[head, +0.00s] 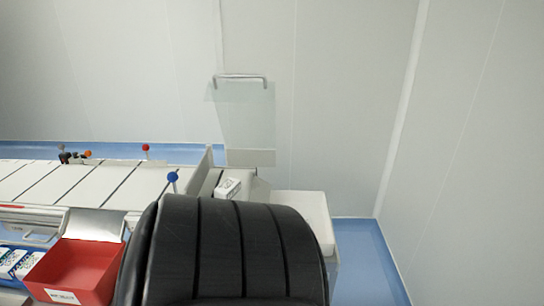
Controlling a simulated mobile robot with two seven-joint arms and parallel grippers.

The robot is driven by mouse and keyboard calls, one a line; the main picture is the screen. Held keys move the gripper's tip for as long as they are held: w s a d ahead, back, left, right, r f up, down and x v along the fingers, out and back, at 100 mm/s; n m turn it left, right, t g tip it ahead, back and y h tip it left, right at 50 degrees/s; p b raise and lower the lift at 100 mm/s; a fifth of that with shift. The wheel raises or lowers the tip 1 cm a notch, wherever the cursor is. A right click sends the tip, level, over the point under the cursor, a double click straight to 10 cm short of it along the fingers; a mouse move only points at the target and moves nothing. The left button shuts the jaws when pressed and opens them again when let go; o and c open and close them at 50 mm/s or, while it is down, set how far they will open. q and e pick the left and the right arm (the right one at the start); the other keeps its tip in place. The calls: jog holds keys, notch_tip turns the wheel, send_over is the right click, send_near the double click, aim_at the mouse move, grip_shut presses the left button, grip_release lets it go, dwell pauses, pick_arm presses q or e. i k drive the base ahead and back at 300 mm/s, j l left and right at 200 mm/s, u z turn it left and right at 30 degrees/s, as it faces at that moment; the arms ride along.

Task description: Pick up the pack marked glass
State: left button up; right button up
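I cannot make out a pack marked glass. A small white pack (228,187) with dark marks lies on the light machine top right of the blue-knobbed lever; its print is too small to read. Several blue and white packs (20,263) stand at the lower left edge, partly cut off, and their labels are not readable either. Neither of my grippers shows in the head view.
A red bin (76,272) with a white label sits at lower left. Levers with blue (173,177) and red (146,147) knobs rise from the machine. A clear panel (247,125) stands behind. A large black ribbed shape, perhaps mine, hides the bottom middle. Blue floor (362,262) is free at right.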

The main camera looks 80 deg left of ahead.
aim_at(227, 189)
jog(key=i+u, duration=0.2)
jog(key=u, duration=0.25)
jog(key=i+u, duration=0.15)
jog(key=u, duration=0.25)
jog(key=i+u, duration=0.2)
jog(key=u, duration=0.25)
jog(key=i+l+u, duration=0.1)
jog(key=u, duration=0.3)
jog(key=i+l, duration=0.05)
